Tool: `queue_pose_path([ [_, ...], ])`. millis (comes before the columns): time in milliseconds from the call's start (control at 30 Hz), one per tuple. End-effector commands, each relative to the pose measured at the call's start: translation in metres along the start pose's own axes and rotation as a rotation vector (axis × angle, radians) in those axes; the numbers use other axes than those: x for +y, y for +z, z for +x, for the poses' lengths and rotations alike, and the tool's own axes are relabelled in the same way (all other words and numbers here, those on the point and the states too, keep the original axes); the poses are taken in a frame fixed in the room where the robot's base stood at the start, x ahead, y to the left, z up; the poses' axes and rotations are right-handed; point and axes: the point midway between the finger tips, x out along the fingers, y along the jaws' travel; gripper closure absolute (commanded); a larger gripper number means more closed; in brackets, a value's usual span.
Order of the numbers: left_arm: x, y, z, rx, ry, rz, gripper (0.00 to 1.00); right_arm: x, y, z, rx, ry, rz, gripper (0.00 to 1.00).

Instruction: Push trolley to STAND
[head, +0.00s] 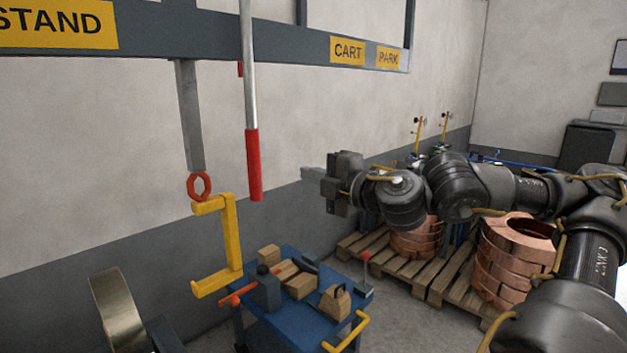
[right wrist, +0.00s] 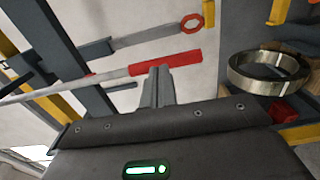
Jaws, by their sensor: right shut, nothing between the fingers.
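A dark overhead beam (head: 200,38) carries yellow signs reading STAND (head: 55,24), CART (head: 347,51) and PARK (head: 388,58). Below it hangs a grey bar (head: 189,115) with a red ring (head: 199,186) and a yellow C-shaped hook (head: 231,235), empty. No separate trolley body is clear; the beam may hide it. A pale pole with a red grip (head: 254,165) hangs between STAND and CART. My right gripper (head: 308,174) is shut and empty, right of the red grip and apart from it. In the right wrist view the red grip (right wrist: 170,64) lies beyond the fingertips (right wrist: 158,72). My left gripper is out of view.
A blue cart (head: 295,325) with boxes and tools stands below the hook. Copper coils (head: 510,260) sit on wooden pallets (head: 400,267) at right, behind my right arm. A metal ring (head: 121,312) stands at lower left. The wall runs behind the beam.

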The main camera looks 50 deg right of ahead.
Motion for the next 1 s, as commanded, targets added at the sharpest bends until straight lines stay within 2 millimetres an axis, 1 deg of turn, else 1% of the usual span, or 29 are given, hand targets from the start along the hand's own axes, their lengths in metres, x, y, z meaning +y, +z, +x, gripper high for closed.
queue_pose_path([
  [67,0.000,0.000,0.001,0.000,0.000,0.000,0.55,0.001,-0.002,-0.005,-0.001,0.003,-0.013,1.00],
  [167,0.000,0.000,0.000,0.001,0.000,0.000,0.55,0.002,-0.002,-0.005,0.000,0.003,-0.015,1.00],
  [267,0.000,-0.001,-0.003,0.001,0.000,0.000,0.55,0.003,-0.002,-0.002,0.001,0.004,-0.012,1.00],
  [367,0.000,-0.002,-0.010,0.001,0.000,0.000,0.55,0.005,-0.003,0.006,0.003,0.003,-0.010,1.00],
  [667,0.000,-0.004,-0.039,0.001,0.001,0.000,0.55,0.007,-0.003,0.051,0.002,0.003,-0.003,1.00],
  [867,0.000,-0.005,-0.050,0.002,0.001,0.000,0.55,0.005,-0.003,0.083,0.002,0.003,-0.005,1.00],
  [1000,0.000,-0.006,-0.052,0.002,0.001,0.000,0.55,0.004,-0.002,0.103,0.001,0.004,-0.006,1.00],
])
